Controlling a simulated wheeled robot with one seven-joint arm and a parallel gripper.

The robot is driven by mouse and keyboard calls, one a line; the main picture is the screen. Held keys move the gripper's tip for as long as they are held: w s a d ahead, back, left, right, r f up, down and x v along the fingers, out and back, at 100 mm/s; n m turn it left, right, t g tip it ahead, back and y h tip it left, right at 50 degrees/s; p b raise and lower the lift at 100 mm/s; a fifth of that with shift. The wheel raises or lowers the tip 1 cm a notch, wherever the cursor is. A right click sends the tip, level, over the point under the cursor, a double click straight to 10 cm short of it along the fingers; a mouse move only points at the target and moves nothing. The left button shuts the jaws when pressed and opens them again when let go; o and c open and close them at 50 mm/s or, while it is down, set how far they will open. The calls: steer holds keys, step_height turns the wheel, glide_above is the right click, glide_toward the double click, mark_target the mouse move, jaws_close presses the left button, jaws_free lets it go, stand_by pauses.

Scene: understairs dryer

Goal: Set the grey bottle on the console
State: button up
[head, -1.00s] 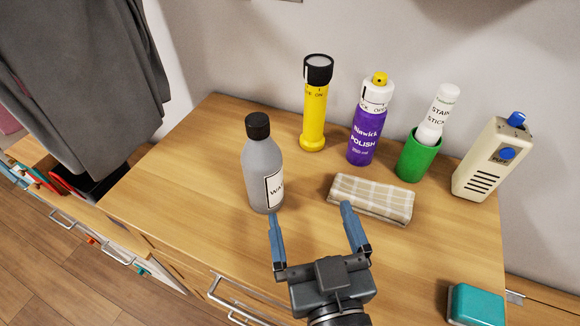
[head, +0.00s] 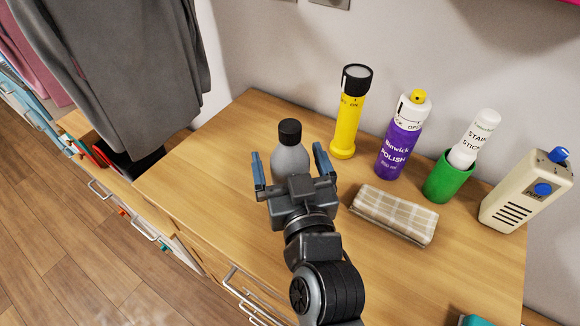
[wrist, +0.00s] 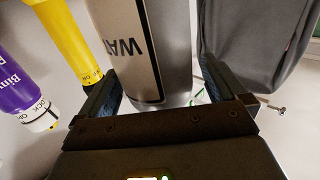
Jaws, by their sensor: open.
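The grey bottle (head: 290,158) with a black cap stands upright on the wooden console (head: 222,165). My gripper (head: 289,172) is open, with one blue finger on each side of the bottle. The gripper body hides the bottle's lower part in the head view. In the wrist view the bottle (wrist: 150,45) with its white label lies between the two fingers (wrist: 158,90). I cannot tell whether either finger touches it.
Right of the bottle stand a yellow torch (head: 347,125), a purple polish can (head: 398,150), a green cup (head: 446,178) holding a stain stick, and a cream device (head: 520,198). A folded checked cloth (head: 394,214) lies near the gripper. Grey clothing (head: 125,75) hangs at left.

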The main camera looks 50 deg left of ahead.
steer(key=shift+x, duration=0.95)
steer(key=shift+r, duration=0.1)
steer(key=c, duration=1.5)
